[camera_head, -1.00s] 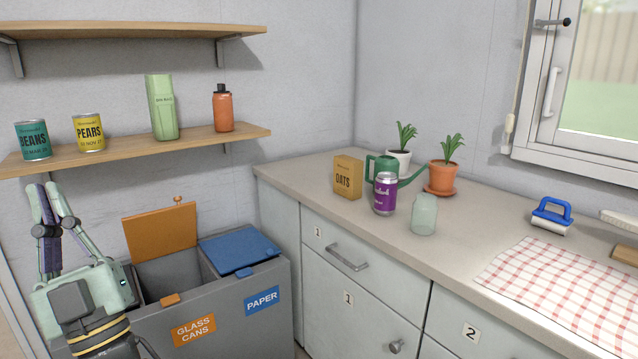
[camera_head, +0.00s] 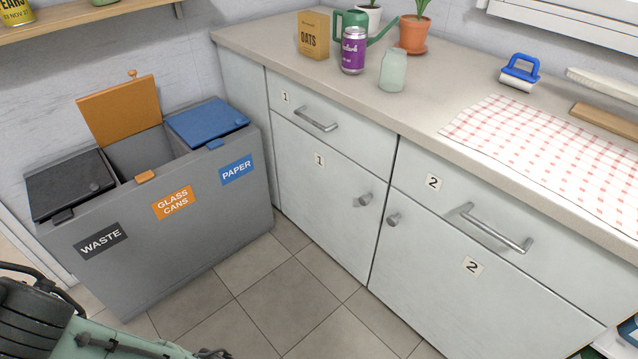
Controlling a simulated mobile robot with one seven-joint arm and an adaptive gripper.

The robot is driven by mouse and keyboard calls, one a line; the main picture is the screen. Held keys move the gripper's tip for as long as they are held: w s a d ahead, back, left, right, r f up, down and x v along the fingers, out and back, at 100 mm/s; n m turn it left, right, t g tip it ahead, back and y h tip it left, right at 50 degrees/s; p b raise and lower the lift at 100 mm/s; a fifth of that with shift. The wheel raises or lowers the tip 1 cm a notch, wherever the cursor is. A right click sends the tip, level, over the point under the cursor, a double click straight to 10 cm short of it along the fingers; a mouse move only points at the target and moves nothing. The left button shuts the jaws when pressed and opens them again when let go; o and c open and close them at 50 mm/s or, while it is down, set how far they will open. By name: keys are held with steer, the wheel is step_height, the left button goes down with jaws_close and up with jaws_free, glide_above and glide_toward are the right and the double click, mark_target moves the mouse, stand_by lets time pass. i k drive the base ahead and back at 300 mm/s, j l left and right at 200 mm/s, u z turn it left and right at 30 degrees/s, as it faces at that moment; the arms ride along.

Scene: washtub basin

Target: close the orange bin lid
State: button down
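The orange bin lid (camera_head: 119,109) stands open, tilted up and back over the middle compartment of the grey bin (camera_head: 225,220). A small orange knob tops the lid, and an orange tab (camera_head: 145,177) sits on the compartment's front rim above the "GLASS CANS" label. The compartment's inside shows partly as grey walls. Parts of my arm show at the bottom left, low in front of the bin and apart from the lid. My gripper's fingers cannot be made out there.
The black waste lid (camera_head: 71,185) and blue paper lid (camera_head: 206,121) are shut on either side. Cabinets (camera_head: 320,190) with protruding handles stand right of the bin. The tiled floor (camera_head: 285,300) in front is clear. A shelf (camera_head: 90,20) hangs above left.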

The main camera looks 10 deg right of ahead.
mark_target(114, 114)
steer(key=u, duration=0.85)
steer(key=i+j+u, duration=0.1)
steer(key=i+j, duration=0.65)
steer(key=i+j+u, duration=0.1)
steer(key=i+j, duration=0.6)
steer(key=i, duration=0.65)
